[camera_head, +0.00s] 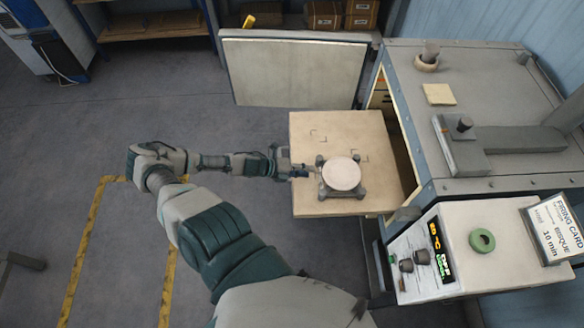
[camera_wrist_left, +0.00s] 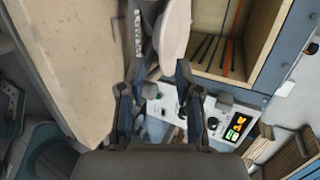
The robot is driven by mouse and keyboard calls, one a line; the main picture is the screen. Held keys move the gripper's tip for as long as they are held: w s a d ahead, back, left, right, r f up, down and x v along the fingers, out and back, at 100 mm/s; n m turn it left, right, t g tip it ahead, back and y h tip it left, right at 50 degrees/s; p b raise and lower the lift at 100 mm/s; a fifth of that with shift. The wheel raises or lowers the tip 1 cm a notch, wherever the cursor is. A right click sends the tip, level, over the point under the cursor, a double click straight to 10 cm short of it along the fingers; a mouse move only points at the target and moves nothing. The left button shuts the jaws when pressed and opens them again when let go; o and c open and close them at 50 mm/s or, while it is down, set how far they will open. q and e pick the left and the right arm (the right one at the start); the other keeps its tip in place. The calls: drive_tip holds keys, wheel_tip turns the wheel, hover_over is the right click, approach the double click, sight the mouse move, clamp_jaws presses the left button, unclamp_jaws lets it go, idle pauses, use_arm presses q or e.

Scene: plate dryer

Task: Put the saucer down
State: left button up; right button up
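The pale round saucer (camera_head: 341,173) lies flat over a grey stand with corner posts (camera_head: 327,192), on the beige slab (camera_head: 308,130) in front of the open kiln. In the left wrist view the saucer (camera_wrist_left: 174,28) shows nearly edge-on, with the dark stand beside its underside. My left gripper (camera_head: 303,172) is at the saucer's left edge. In the wrist view its fingers (camera_wrist_left: 155,85) are spread apart, with the saucer's near rim at or between the tips. Contact is hard to tell. My right gripper is not in view.
The kiln (camera_head: 480,90) stands right of the slab, its door (camera_head: 292,72) swung open behind. A control box (camera_head: 490,255) with knobs, a green ring (camera_head: 482,240) and a firing card (camera_head: 557,230) is at the lower right. The slab's front left is bare.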

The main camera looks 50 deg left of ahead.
use_arm(q)
drive_tip(key=s+a+f+n+y+p, duration=0.2)
drive_tip(key=s+a+f+n+y, duration=0.3)
drive_tip(key=a, duration=0.6)
drive_tip(key=s+a+f+n+g+y, duration=0.1)
drive_tip(key=s+a+f+n+y, duration=0.1)
drive_tip(key=s+f+n, duration=0.45)
drive_tip(key=s+a+f+n+g+y, duration=0.15)
drive_tip(key=s+f, duration=0.25)
drive_tip(key=f, duration=0.6)
drive_tip(key=s+d+f+n+g, duration=0.1)
drive_tip(key=s+d+f+n, duration=0.2)
drive_tip(key=s+d+f, duration=0.3)
drive_tip(key=s+d+f+n+g, duration=0.2)
drive_tip(key=s+d+f+n, duration=0.15)
drive_tip(key=f, duration=0.35)
drive_tip(key=s+d+f+n+g, duration=0.1)
drive_tip(key=s+d+f, duration=0.1)
drive_tip(key=d, duration=0.4)
drive_tip(key=s+d+f+n+g+h, duration=0.1)
drive_tip(key=s+d+f, duration=0.2)
drive_tip(key=s+d, duration=0.2)
drive_tip(key=s+d+f+n+g, duration=0.1)
drive_tip(key=s+d+f+g, duration=0.1)
drive_tip(key=s+d, duration=0.2)
drive_tip(key=d, duration=0.3)
drive_tip(key=shift+f+n, duration=0.3)
drive_tip(key=shift+n, duration=0.05)
